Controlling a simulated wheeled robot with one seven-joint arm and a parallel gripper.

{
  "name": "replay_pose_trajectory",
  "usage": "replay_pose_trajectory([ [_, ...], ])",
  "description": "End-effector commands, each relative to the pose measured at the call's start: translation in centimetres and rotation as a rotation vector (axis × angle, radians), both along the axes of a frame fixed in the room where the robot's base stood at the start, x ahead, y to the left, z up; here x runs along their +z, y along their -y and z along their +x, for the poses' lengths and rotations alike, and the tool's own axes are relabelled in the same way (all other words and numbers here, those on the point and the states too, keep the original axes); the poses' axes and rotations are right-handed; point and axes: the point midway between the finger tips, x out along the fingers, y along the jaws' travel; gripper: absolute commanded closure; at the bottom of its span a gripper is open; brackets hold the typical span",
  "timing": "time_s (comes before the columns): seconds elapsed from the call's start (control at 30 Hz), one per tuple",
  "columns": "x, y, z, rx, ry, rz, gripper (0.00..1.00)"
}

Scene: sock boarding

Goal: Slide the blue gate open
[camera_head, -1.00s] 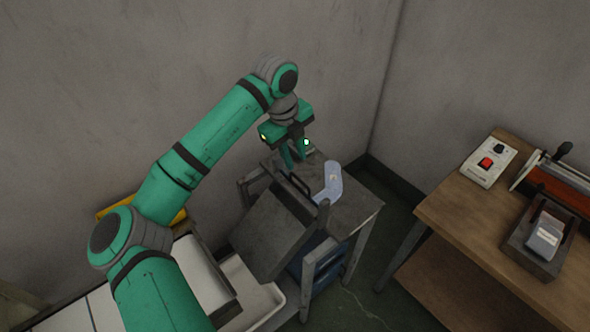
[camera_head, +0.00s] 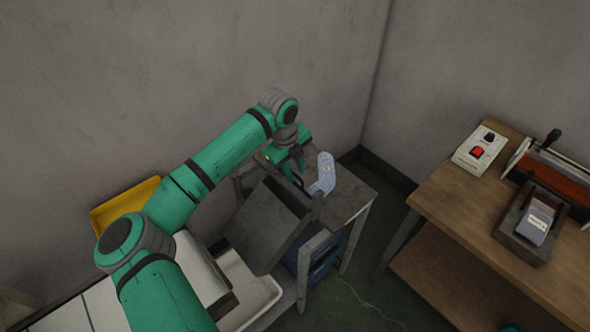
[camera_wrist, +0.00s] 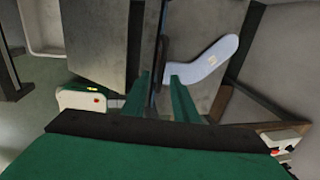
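No gate that I can clearly identify shows. A blue object (camera_head: 322,262) sits low under the small grey table (camera_head: 352,196), partly hidden by its frame; I cannot tell if it is the gate. A tilted grey panel (camera_head: 268,228) with a dark handle (camera_wrist: 163,50) on its upper edge stands at the table's left side. My gripper (camera_head: 292,170) is low over that edge, pointing down. In the wrist view my gripper's (camera_wrist: 158,80) two green fingers are apart, either side of the panel's edge near the handle. Contact cannot be told.
A pale blue L-shaped sock form (camera_head: 323,174) lies on the table, close to my fingers. A white tray (camera_head: 262,294) and a yellow bin (camera_head: 124,204) are at the left. A wooden bench (camera_head: 445,205) with a switch box (camera_head: 480,150) stands at the right.

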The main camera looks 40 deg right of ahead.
Motion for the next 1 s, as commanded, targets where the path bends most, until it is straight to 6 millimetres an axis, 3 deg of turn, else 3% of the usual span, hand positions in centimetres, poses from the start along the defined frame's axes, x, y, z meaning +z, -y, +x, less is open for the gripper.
replay_pose_trajectory([
  [0.13,0.01,0.03,-0.03,0.000,0.000,0.000,0.76],
  [0.23,0.02,0.04,-0.03,-0.001,0.000,0.000,1.00],
  [1.0,0.06,-0.06,0.13,0.002,0.002,-0.002,1.00],
])
